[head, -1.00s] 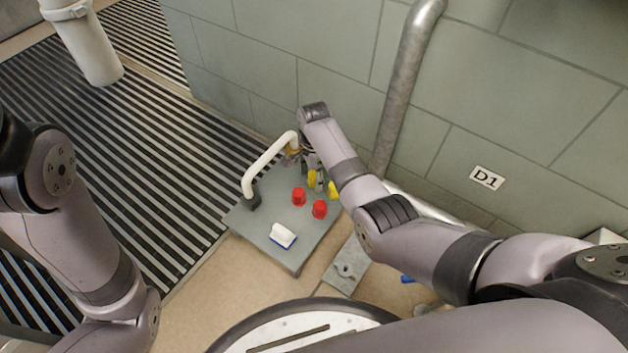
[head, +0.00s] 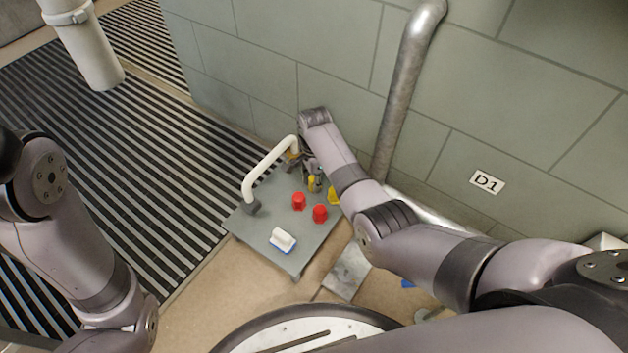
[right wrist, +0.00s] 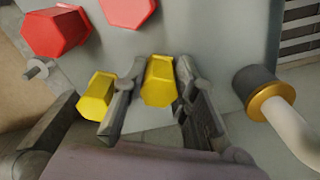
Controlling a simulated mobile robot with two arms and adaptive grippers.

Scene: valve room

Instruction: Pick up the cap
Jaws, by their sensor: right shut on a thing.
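In the head view this cap (head: 312,183) is partly covered by the fingers of my right gripper (head: 315,180). Two red caps, one (head: 299,201) left of the other (head: 320,213), stand nearer. My left arm shows, but its gripper does not.
A white handle (head: 268,168) arches over the plate's left side. A white and blue block (head: 283,240) lies at the plate's near part. A metal pipe (head: 398,95) runs down the wall behind my right arm. Striped grating (head: 110,150) lies left.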

